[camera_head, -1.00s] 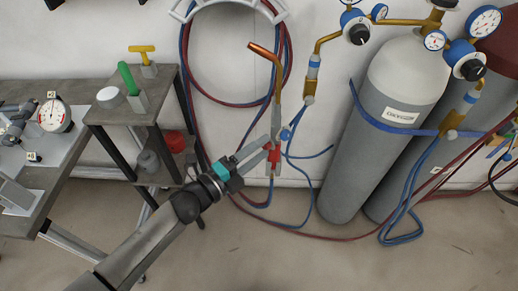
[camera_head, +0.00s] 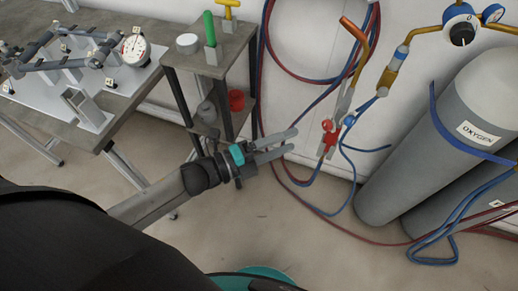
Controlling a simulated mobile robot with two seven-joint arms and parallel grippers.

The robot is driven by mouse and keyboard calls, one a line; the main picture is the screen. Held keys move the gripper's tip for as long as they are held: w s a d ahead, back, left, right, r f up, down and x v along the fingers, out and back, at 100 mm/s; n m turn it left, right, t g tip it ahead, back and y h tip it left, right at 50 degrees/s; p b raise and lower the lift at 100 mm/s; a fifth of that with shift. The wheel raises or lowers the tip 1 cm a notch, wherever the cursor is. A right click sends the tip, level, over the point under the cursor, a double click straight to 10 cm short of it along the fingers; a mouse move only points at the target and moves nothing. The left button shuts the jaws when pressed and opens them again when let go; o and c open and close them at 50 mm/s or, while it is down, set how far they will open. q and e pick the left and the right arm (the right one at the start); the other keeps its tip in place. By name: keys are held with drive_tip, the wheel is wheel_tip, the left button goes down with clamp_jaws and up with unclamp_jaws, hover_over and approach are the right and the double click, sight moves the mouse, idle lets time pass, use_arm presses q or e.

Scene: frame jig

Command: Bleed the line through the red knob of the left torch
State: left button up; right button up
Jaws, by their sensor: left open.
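The left torch (camera_head: 344,104) hangs upright at the wall, with a copper tip (camera_head: 354,30) bent at the top. Its red knob (camera_head: 328,127) sits low on its left side, and a blue knob (camera_head: 349,120) is on its right. Red and blue hoses run down from it. My left gripper (camera_head: 294,142) is open and empty, its two fingers pointing right toward the torch. In the picture it is left of and slightly below the red knob, apart from it. My right gripper is not in view.
A grey oxygen cylinder (camera_head: 450,150) with a regulator gauge stands at the right. A small shelf stand (camera_head: 235,50) and a workbench (camera_head: 60,115) with a dial gauge (camera_head: 135,48) are at the left. Hoses loop on the wall and floor.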

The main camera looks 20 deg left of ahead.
use_arm(q)
drive_tip(key=v, duration=0.6)
idle(0.5)
